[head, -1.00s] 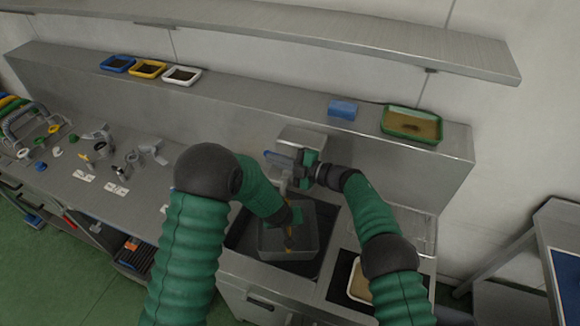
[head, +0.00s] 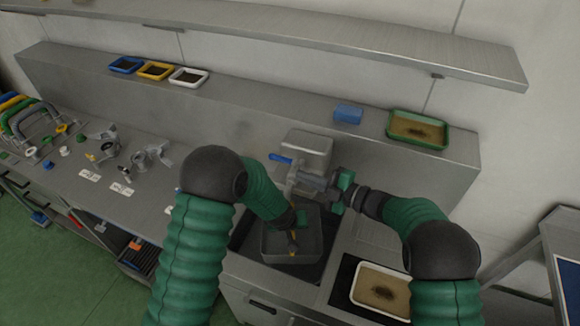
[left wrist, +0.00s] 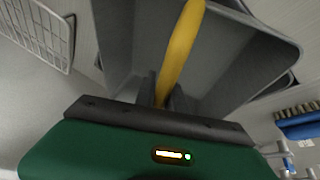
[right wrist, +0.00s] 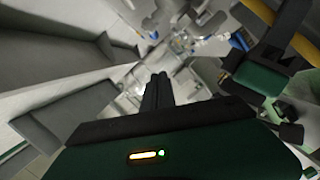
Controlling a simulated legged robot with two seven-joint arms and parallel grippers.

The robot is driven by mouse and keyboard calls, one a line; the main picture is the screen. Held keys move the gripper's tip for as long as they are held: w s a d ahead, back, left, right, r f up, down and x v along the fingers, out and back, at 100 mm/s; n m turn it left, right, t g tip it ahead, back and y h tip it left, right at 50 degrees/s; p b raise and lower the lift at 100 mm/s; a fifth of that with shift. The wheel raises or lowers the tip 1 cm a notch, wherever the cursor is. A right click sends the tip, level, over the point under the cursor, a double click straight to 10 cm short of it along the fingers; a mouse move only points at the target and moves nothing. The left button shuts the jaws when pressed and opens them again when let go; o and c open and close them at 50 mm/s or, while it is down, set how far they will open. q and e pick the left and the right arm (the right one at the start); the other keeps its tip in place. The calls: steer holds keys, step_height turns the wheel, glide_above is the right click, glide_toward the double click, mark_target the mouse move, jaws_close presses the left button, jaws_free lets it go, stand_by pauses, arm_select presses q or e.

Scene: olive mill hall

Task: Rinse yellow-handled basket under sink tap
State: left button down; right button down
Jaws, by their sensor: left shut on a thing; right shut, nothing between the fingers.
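The grey basket (head: 282,246) sits in the dark-rimmed sink (head: 243,236) in the head view. Its yellow handle (left wrist: 184,42) shows large in the left wrist view. My left gripper (left wrist: 160,94) is shut on this handle; in the head view the left gripper (head: 294,222) is over the basket. The tap's blue lever (head: 281,158) points left above the sink. My right gripper (head: 318,184) is shut and empty, right of the lever, close to the metal tap. Whether it touches the tap, and whether water runs, I cannot tell.
A white tray with brown contents (head: 362,286) lies right of the sink. Metal parts (head: 105,148) and coloured handles (head: 22,112) occupy the left counter.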

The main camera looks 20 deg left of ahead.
mark_target(272, 158)
arm_select(q)
steer(key=shift+a, duration=0.1)
arm_select(e)
steer(key=w+a+f, duration=0.3)
steer(key=w+a, duration=0.2)
steer(key=a, duration=0.4)
steer(key=shift+w+a, duration=0.2)
steer(key=shift+w, duration=0.2)
arm_select(q)
steer(key=shift+s, duration=0.1)
arm_select(e)
steer(key=shift+w+f+m+t, duration=0.2)
steer(key=shift+w+m+t, duration=0.1)
steer(key=shift+t, duration=0.1)
arm_select(q)
steer(key=shift+s+r, duration=0.15)
steer(key=shift+s, duration=0.05)
arm_select(e)
steer(key=shift+s+d+r, duration=0.1)
steer(key=shift+s, duration=0.05)
arm_select(q)
steer(key=shift+d, duration=0.2)
